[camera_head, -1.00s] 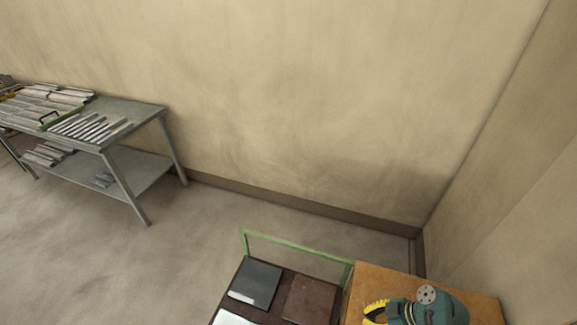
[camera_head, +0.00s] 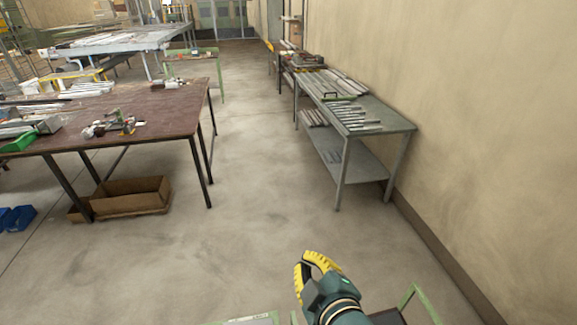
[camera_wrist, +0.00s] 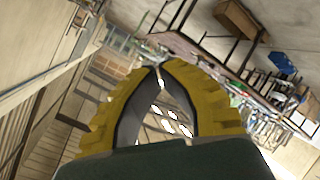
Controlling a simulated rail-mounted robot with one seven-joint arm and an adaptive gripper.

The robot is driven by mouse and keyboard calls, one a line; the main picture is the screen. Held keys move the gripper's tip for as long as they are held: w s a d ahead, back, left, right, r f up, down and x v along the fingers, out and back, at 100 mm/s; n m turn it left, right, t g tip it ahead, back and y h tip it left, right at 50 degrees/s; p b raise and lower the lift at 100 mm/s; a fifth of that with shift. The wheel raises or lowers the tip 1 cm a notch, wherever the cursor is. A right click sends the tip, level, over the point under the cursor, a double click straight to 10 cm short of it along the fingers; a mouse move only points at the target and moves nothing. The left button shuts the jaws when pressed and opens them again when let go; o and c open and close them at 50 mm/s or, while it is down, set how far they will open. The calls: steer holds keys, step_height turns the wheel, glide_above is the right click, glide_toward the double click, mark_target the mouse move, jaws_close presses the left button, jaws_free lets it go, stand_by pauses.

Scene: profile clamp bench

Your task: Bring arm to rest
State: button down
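My gripper (camera_head: 303,260) is at the lower middle of the head view, on the teal end of my arm. Its two yellow fingers curve toward each other and their tips meet or nearly meet. In the wrist view my gripper (camera_wrist: 159,67) also has its tips together. No object shows held between the fingers, and only the room's background is seen through the gap between them. The gripper is in free air, apart from the tables. Most of my arm is out of view.
A grey metal bench (camera_head: 391,119) with metal profiles stands along the right wall. A brown-topped table (camera_head: 170,122) stands at left, with a cardboard box (camera_head: 130,197) under it. Open floor (camera_head: 245,170) lies between them. Green-framed carts are partly visible at the bottom edge.

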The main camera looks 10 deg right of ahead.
steer(key=s+a+r+m+t, duration=0.2)
steer(key=a+r+t, duration=0.3)
steer(key=r, duration=0.8)
steer(key=s+d+r+m+t+h, duration=0.3)
steer(key=s+r+m+t, duration=0.1)
steer(key=s+r+m, duration=0.6)
step_height(320, 180, up, 19)
steer(key=w+p, duration=0.2)
steer(key=p, duration=1.5)
steer(key=shift+w+f, duration=0.15)
steer(key=shift+f, duration=0.05)
steer(key=shift+a, duration=0.1)
steer(key=shift+y, duration=0.3)
